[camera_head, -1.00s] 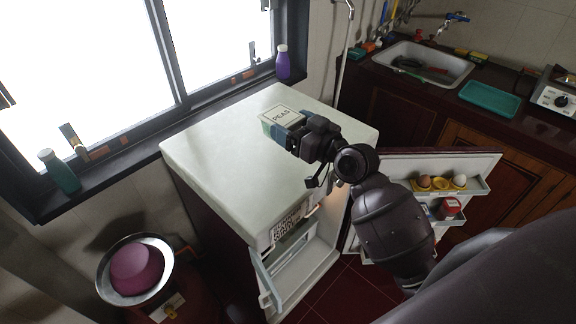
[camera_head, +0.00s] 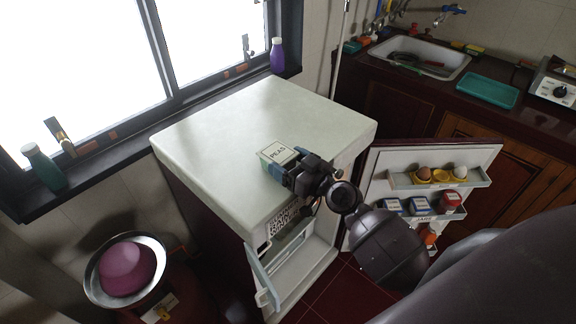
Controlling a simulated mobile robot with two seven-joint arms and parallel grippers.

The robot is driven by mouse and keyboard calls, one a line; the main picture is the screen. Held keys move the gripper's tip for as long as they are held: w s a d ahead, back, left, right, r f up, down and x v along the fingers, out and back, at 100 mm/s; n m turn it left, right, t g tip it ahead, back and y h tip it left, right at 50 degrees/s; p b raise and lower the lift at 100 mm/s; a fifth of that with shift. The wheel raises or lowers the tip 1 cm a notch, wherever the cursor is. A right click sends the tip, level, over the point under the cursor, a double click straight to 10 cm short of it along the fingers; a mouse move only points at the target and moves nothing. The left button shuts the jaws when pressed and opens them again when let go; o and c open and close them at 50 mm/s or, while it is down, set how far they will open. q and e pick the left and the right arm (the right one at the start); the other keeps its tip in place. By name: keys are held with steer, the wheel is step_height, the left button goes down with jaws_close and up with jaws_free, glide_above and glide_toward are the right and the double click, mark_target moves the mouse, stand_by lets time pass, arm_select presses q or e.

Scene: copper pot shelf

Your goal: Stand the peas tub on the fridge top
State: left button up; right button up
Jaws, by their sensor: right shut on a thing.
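The peas tub (camera_head: 277,153), with a pale lid lettered PEAS and a green-blue side, is at the white fridge top (camera_head: 225,121), near the middle of its front part. My right gripper (camera_head: 291,169) is shut on the tub from the front right. The tub looks upright; I cannot tell whether its base touches the top. The far part of the fridge top is bare. My left gripper is not in view.
The fridge door (camera_head: 385,165) stands open at the right, with eggs (camera_head: 424,173) and several tubs on its shelves. A freezer flap (camera_head: 262,275) hangs open below. A window ledge with bottles (camera_head: 277,55) runs behind.

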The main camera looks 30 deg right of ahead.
stand_by(0.3)
steer(key=shift+f, duration=0.15)
steer(key=o, duration=1)
